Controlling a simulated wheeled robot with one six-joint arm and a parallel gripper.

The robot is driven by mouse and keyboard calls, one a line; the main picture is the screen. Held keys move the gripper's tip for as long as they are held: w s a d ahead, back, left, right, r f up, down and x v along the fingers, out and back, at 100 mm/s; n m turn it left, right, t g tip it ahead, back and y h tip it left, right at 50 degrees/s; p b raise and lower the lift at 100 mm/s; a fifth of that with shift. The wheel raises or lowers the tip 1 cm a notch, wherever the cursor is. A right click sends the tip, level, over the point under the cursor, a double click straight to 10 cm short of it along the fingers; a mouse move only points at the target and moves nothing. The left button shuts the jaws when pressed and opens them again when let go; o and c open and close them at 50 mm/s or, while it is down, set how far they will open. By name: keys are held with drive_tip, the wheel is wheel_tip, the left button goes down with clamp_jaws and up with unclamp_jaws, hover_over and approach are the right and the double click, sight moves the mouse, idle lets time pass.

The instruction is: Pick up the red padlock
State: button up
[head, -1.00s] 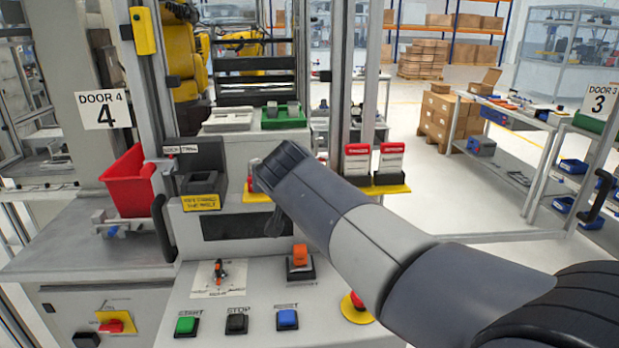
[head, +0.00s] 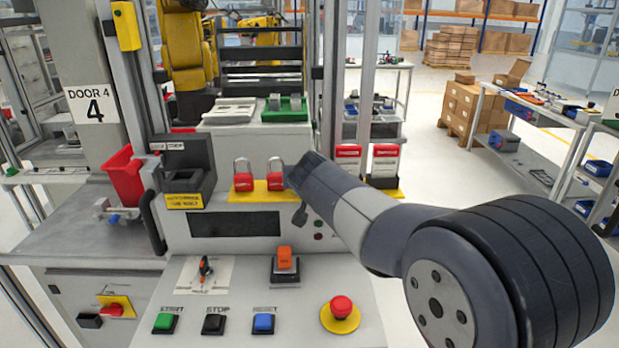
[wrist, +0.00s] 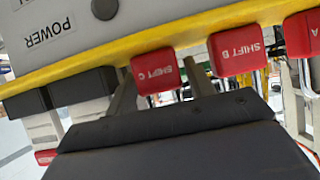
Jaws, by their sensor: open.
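Two red padlocks, one at left (head: 243,181) and one at right (head: 276,179), stand side by side on a yellow ledge (head: 236,196) in the head view. My gripper (head: 297,184) is just right of them, its fingers mostly hidden by the arm. In the wrist view, tilted and upside down, three red padlocks show: SHIFT C (wrist: 156,71), SHIFT B (wrist: 238,50) and a partly cut-off one marked A (wrist: 303,34). My open gripper (wrist: 160,80) has its grey fingers on either side of SHIFT C; contact cannot be told.
Red-and-white danger tags (head: 386,158) in black holders stand right of my gripper. A black box (head: 187,180) stands left of the padlocks. Below are an orange switch (head: 284,258), several push buttons and a red emergency stop (head: 341,307). A red bin (head: 124,177) is at left.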

drive_tip(key=shift+c, duration=0.3)
drive_tip(key=c, duration=0.7)
drive_tip(key=shift+r, duration=0.1)
drive_tip(key=shift+c, duration=0.2)
